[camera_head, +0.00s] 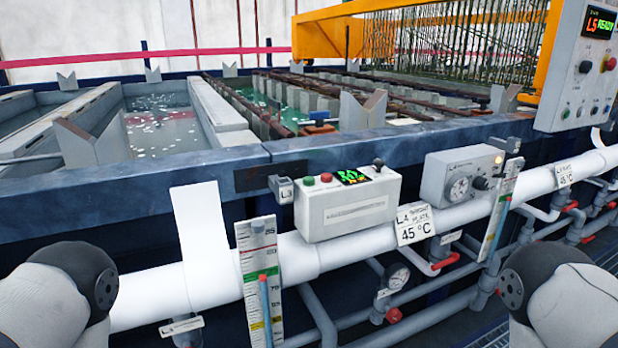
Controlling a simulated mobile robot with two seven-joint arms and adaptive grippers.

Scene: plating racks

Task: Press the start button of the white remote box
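The white remote box (347,208) sits on the white pipe at the tank front, in the middle of the head view. On its sloped top are a green button (309,181), a red button (326,177), a small display (352,177) with green characters and a dark knob (378,163). I cannot read which button is marked start. Neither of my grippers is in view. Only rounded white and black links of my arms show at the lower left and lower right corners, well apart from the box.
A grey box with a dial (460,185) stands right of the remote box. A larger control panel (585,75) is at the upper right. Gauge strips (260,280), a 45 °C label (415,224) and pipes with red fittings crowd the front. Open liquid tanks (165,122) lie behind.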

